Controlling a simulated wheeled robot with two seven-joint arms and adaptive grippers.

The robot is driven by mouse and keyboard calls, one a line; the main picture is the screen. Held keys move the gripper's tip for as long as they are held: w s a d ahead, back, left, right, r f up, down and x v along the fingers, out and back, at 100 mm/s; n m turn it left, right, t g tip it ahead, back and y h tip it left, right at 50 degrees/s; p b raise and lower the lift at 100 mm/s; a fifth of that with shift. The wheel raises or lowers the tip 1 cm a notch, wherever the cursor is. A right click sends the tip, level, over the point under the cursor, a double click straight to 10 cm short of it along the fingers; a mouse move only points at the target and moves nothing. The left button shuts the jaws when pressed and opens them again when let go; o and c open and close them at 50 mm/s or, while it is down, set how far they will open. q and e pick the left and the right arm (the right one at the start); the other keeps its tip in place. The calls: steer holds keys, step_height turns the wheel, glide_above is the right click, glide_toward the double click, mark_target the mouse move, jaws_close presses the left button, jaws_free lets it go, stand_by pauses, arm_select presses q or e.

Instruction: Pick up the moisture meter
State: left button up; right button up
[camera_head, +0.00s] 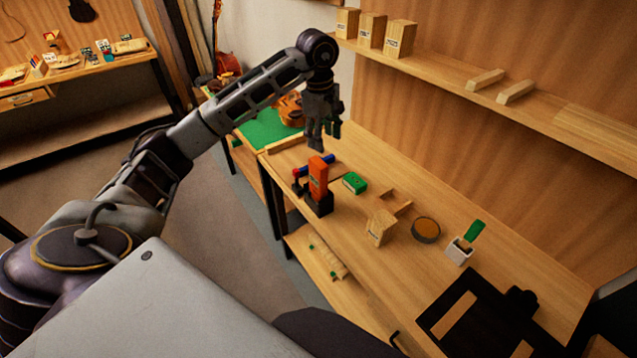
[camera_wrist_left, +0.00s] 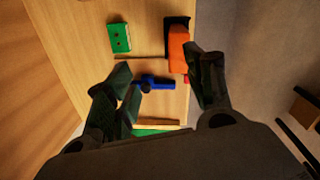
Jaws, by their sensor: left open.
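An orange block-shaped device (camera_head: 318,176), which looks like the moisture meter, stands upright in a black holder (camera_head: 321,206) near the bench's left front edge. It also shows in the left wrist view (camera_wrist_left: 178,50), beyond the fingertips and close to the right-hand finger. My left gripper (camera_head: 322,143) is open and empty, above the bench and behind the orange device. Its two spread fingers (camera_wrist_left: 160,75) show in the left wrist view, with a blue tool (camera_wrist_left: 153,82) below the gap between them. My right gripper is not in view.
A green box (camera_head: 355,183) stands right of the orange device. Farther right are a wooden block (camera_head: 381,228), a round dark-rimmed dish (camera_head: 425,230) and a white cup (camera_head: 459,252) with a green item. A wall shelf (camera_head: 440,82) runs above the bench.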

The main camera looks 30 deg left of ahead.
mark_target(318, 161)
arm_select(q)
steer(key=shift+s+a+m+g+y, duration=0.35)
steer(key=shift+s+a+m, duration=0.2)
steer(key=shift+s+m, duration=0.35)
steer(key=shift+f+m, duration=0.1)
steer(key=shift+m, duration=0.4)
steer(key=shift+f, duration=0.15)
steer(key=shift+f+p, duration=0.5)
steer(key=shift+f, duration=3.65)
steer(key=shift+f, duration=0.15)
steer(key=shift+s+d+f+p, duration=0.15)
steer(key=shift+f+p, duration=0.2)
steer(key=shift+f, duration=0.35)
steer(key=shift+d+f+p, duration=0.15)
steer(key=shift+f+p, duration=0.15)
steer(key=shift+f, duration=1.45)
steer(key=shift+c, duration=0.4)
